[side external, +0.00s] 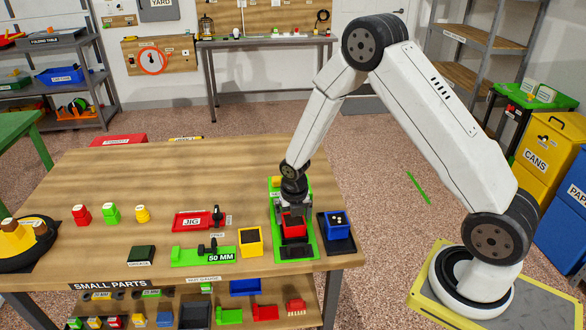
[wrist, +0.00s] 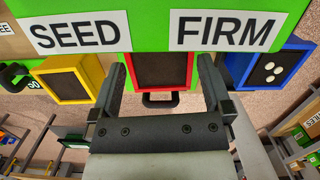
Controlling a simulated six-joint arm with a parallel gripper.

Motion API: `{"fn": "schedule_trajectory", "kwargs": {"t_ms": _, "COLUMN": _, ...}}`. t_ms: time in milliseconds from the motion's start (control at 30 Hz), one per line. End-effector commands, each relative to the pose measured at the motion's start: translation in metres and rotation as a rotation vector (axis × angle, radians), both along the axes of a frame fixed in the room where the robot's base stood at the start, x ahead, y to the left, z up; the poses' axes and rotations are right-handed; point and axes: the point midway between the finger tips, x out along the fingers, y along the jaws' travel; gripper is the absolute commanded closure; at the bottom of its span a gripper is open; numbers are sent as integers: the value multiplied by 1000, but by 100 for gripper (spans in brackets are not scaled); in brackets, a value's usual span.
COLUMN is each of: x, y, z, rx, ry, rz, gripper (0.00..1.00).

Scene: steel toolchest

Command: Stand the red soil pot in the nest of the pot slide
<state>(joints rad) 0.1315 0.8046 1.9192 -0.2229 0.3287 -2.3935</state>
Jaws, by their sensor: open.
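The red soil pot (side external: 293,227), with dark soil inside, is at the green pot-slide station (side external: 313,250) near the table's front right. It also shows in the wrist view (wrist: 160,72), between my fingertips. My gripper (side external: 293,208) points down over it, and in the wrist view its open fingers (wrist: 163,85) are on either side of the pot. I cannot tell whether they touch it. A black handle (wrist: 160,101) shows at the pot's edge. The nest under the pot is hidden, so I cannot tell how the pot sits.
A yellow soil pot (side external: 249,242) stands left of the station. A blue pot (side external: 337,222) with white seeds stands on a black base to the right. The green board (wrist: 150,35) carries SEED and FIRM labels. A red jig (side external: 192,222) and a green 50 MM block (side external: 190,257) lie further left.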

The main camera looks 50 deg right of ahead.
Motion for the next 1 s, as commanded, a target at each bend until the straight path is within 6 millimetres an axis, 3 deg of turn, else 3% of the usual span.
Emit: {"fn": "schedule_trajectory", "kwargs": {"t_ms": 1000, "x": -9, "y": 10, "z": 115, "rx": 2, "ry": -3, "rz": -1, "gripper": 0}}
